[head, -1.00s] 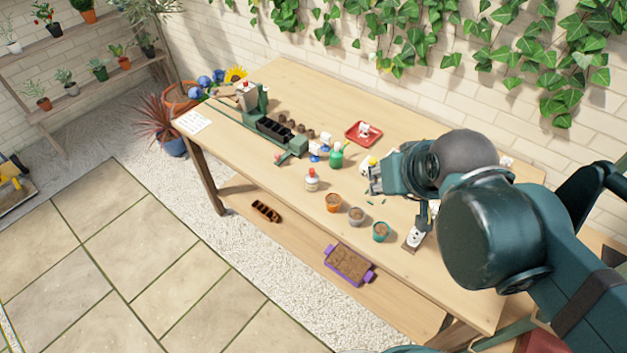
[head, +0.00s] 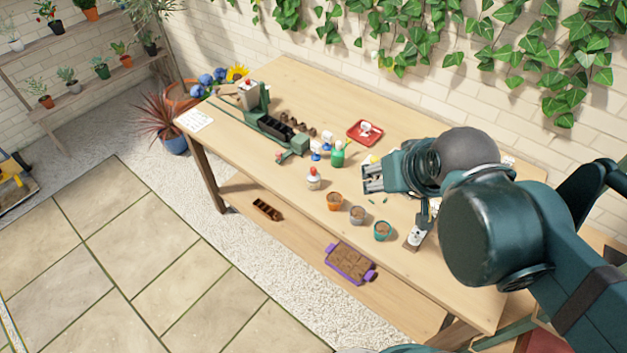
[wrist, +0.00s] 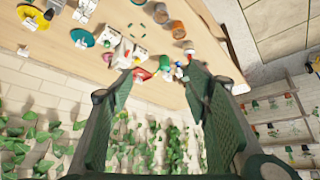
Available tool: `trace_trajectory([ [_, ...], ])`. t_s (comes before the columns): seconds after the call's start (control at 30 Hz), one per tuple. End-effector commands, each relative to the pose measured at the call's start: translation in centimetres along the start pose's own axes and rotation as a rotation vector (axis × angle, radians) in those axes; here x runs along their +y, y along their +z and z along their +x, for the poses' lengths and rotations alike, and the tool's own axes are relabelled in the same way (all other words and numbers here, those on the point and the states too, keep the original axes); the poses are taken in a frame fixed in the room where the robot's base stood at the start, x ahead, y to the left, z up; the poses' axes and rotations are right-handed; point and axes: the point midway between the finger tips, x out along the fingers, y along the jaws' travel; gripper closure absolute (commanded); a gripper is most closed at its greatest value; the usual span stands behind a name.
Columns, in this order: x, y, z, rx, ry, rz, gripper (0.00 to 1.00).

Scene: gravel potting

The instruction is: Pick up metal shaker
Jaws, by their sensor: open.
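I cannot single out a metal shaker with certainty. A small grey cup (head: 357,215) with brown contents stands on the bench between an orange pot (head: 334,201) and a teal pot (head: 382,231). A grey cup (wrist: 178,31) also shows at the top of the wrist view. My gripper (head: 371,179) is above the bench, behind the row of pots. In the wrist view my gripper (wrist: 160,80) has its two fingers wide apart, with nothing between them. A small yellow item beside the gripper is mostly hidden by it in the head view.
A white bottle with a red top (head: 314,179) and a green bottle (head: 338,153) stand left of my gripper. A red tray (head: 365,132) lies behind. A green press with a black tray (head: 275,127) occupies the left. The bench's front left is clear.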

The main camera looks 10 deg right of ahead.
Motion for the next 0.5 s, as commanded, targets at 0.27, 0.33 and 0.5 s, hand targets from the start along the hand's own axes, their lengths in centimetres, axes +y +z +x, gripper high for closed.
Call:
trace_trajectory([
  [0.27,-0.4,-1.3,0.9,-0.03,-0.004,0.075,0.52],
  [0.33,-0.6,-1.8,1.2,-0.043,-0.005,0.108,0.52],
  [0.5,-1.1,-3.2,2.5,-0.079,-0.004,0.199,0.52],
])
